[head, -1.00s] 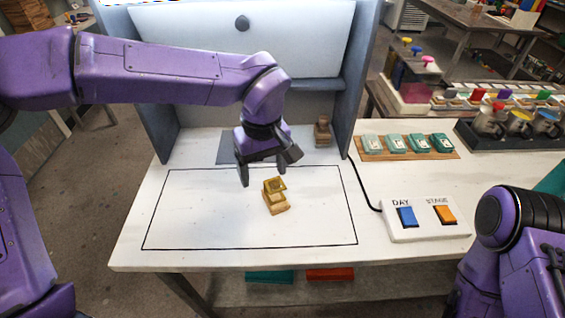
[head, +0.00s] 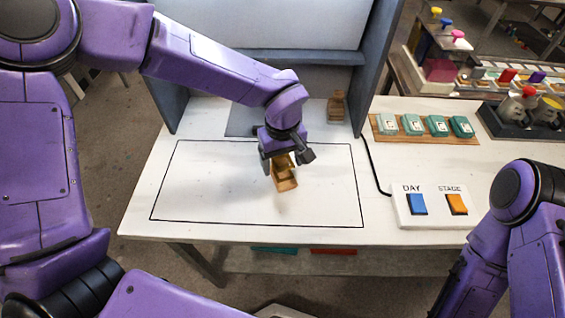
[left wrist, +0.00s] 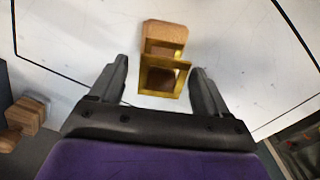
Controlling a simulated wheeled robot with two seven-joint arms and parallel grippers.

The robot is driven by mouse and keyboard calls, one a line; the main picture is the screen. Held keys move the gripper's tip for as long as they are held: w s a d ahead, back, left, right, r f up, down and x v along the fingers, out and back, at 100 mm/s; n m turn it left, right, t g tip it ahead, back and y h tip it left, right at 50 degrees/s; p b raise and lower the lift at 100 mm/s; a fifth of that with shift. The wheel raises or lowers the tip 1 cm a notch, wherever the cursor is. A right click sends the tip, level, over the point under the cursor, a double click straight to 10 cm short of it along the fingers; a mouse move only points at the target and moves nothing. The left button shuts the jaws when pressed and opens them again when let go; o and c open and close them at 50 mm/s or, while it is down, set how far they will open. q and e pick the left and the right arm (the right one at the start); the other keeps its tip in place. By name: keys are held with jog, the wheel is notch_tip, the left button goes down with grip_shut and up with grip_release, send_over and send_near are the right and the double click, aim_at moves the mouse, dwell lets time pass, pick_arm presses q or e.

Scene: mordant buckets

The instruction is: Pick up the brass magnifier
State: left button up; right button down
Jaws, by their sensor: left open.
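The brass magnifier (head: 286,181) is a small folding piece with a yellow brass frame and a wood-coloured block. It is inside the black outline on the white table. My left gripper (head: 285,160) is over it and hides its upper part in the head view. In the left wrist view the magnifier (left wrist: 165,62) lies between the fingertips of my open left gripper (left wrist: 160,68), with a gap at each side. My right arm shows at the right edge, but its gripper is out of view.
A brown wooden object (head: 337,106) stands at the back by the booth's right wall. A grey mat (head: 241,122) lies behind the outline. A switch box (head: 436,207) and a wooden board with several teal boxes (head: 425,136) are to the right. The outlined area is otherwise clear.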

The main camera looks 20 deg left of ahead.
pick_arm(q)
jog(key=shift+s, duration=0.1)
jog(key=c, duration=1.2)
